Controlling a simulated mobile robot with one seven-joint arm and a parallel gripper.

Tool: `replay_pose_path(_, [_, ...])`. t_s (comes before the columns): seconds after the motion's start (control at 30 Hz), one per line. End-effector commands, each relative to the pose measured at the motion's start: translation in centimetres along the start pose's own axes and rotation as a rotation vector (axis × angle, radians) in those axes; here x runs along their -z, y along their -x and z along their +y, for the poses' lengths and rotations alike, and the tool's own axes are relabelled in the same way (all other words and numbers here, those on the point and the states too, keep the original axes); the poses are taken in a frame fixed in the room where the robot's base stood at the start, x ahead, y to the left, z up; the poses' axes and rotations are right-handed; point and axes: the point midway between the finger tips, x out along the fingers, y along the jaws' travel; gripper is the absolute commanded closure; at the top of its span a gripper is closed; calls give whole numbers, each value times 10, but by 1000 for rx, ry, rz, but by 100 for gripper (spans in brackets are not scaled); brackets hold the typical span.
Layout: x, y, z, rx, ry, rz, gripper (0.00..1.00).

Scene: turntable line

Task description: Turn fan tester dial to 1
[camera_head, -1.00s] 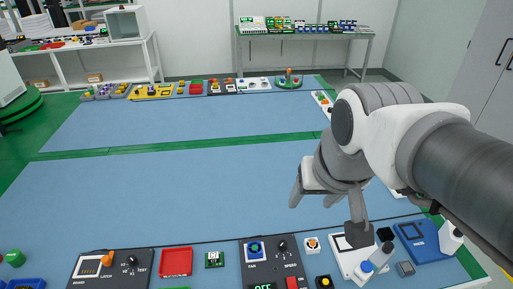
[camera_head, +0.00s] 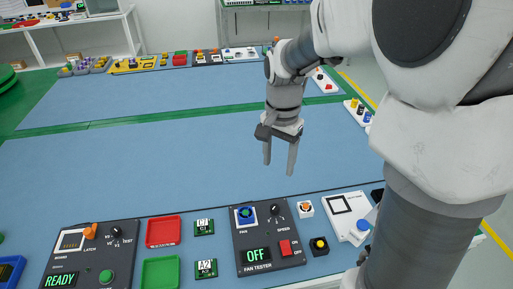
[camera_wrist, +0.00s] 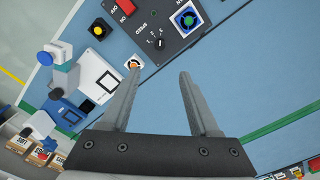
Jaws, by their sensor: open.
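The fan tester (camera_head: 243,261) is a dark grey panel at the bottom middle of the head view. Its black speed dial (camera_head: 275,209) sits at the upper right of the panel, beside a blue-and-green fan (camera_head: 244,215). My gripper (camera_head: 279,168) is open and empty, pointing down above the blue mat, behind the dial. In the wrist view the dial (camera_wrist: 159,44) lies beyond my gripper's fingertips (camera_wrist: 157,73), apart from them. The dial's exact setting is too small to read.
A second panel (camera_head: 120,262) reading READY stands to the left, with a red tray (camera_head: 163,231) and a green tray (camera_head: 160,272) between. An orange button (camera_head: 306,208), a yellow-black button (camera_head: 319,245) and a white device (camera_head: 346,216) stand right. The blue mat (camera_head: 170,170) is clear.

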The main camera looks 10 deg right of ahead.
Motion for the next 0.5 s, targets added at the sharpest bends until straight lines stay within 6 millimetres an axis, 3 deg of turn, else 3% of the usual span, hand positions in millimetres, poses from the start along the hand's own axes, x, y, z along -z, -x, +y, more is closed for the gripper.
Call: replay_pose_path(0.5, [-1, -110, 1, -3, 2, -3, 38])
